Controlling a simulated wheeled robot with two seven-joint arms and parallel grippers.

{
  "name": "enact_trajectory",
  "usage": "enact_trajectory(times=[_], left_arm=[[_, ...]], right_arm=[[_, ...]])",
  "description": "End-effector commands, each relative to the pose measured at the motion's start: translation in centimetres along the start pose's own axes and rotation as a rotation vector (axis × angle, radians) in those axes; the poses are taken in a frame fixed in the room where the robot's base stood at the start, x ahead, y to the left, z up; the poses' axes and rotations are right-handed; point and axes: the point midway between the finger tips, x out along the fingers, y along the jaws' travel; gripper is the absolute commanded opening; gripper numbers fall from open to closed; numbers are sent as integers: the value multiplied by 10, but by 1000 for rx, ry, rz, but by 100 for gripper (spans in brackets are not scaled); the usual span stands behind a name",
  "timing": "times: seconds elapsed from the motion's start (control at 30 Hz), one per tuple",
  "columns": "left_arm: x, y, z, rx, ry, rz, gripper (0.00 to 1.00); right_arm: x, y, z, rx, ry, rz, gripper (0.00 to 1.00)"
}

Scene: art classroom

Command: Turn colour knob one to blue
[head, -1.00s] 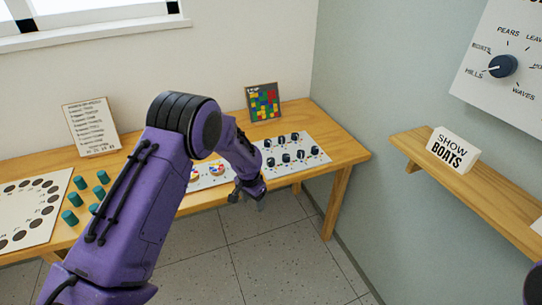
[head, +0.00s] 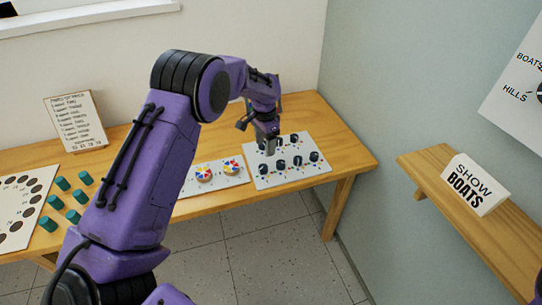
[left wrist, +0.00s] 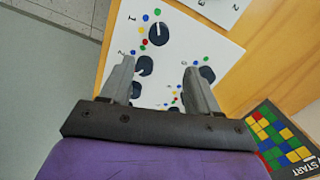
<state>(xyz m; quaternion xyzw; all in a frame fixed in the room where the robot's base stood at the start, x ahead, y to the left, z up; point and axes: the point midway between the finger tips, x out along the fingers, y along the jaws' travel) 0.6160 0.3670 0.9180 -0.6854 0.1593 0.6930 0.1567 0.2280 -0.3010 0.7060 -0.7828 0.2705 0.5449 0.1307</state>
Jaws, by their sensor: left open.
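A white panel (head: 318,172) with several dark round knobs lies on the wooden table, and it also shows in the left wrist view (left wrist: 215,45). Coloured dots surround the knobs. My left gripper (head: 270,150) is open, pointing down over the far left part of this panel. In the left wrist view its fingers (left wrist: 159,66) are apart with nothing held between them. A dark knob (left wrist: 158,33) with a white pointer line lies just beyond the fingertips. Two other knobs are partly hidden by the fingers.
A panel with two colour discs (head: 231,167) lies left of the knob panel. Green cylinders (head: 62,183) and a holed board (head: 20,210) are farther left. A wall shelf (head: 440,190) holds a SHOW BOATS sign (head: 475,185).

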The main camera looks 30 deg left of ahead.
Motion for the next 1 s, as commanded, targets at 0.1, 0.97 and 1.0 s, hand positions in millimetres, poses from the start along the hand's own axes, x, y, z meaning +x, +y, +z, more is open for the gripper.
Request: enact_trajectory(times=[0.1, 0.97, 1.0], left_arm=[[16, 0, 7, -5, -3, 1, 61], [102, -2, 4, -6, -1, 0, 19], [102, -1, 4, -6, -1, 0, 6]], right_arm=[[-5, 1, -2, -1, -1, 1, 43], [-20, 2, -8, 0, -2, 1, 43], [-20, 2, -8, 0, -1, 1, 43]])
